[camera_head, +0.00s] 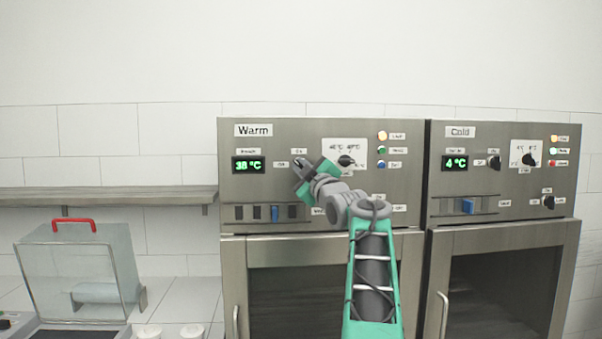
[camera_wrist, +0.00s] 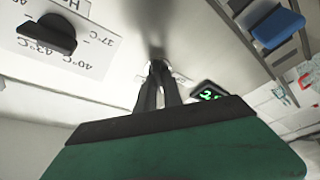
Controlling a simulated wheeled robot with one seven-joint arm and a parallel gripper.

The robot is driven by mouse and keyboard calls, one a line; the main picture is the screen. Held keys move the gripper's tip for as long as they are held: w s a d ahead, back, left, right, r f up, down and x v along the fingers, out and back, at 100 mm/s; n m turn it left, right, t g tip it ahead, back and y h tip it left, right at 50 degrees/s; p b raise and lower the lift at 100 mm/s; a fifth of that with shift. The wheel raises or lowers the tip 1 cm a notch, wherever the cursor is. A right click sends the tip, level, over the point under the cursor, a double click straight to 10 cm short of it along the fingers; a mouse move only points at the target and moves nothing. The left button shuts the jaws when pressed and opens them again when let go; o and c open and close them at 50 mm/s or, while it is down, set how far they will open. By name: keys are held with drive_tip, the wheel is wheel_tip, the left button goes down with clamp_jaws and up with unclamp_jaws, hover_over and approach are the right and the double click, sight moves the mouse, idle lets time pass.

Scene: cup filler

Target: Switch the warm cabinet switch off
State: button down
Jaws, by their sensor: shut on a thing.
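The warm cabinet (camera_head: 275,140) bears a "Warm" label and a green display (camera_head: 248,166) reading 38 °C. Its switch is hidden behind my gripper, between small labels (camera_head: 300,152) above and to the left. My gripper (camera_head: 299,169) is at the panel just right of the display, its jaws shut on the switch. In the wrist view my fingers (camera_wrist: 158,72) are close together and reach the panel at a small white label. The knob itself and its angle cannot be made out.
Right of my gripper is a temperature dial (camera_head: 346,161), also in the wrist view (camera_wrist: 47,35), with indicator lights (camera_head: 382,136) beyond. Below is a blue slider (camera_head: 275,213). The cold cabinet (camera_head: 500,205) stands right; a clear-lidded box (camera_head: 80,262) is left.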

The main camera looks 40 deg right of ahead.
drive_tip(key=n+y+p, duration=0.1)
drive_tip(key=n, duration=0.3)
drive_tip(key=shift+r+g, duration=0.2)
drive_tip(key=shift+g, duration=0.2)
drive_tip(key=n+p, duration=0.1)
drive_tip(key=n, duration=0.1)
drive_tip(key=n+g+y+p, duration=0.1)
drive_tip(key=n, duration=0.2)
drive_tip(key=shift+g, duration=0.3)
drive_tip(key=shift+f, duration=0.1)
drive_tip(key=c, duration=1.5)
unclamp_jaws()
drive_tip(key=shift+s+f, duration=0.1)
drive_tip(key=b+v, duration=0.3)
drive_tip(key=v, duration=0.4)
drive_tip(key=shift+s, duration=0.3)
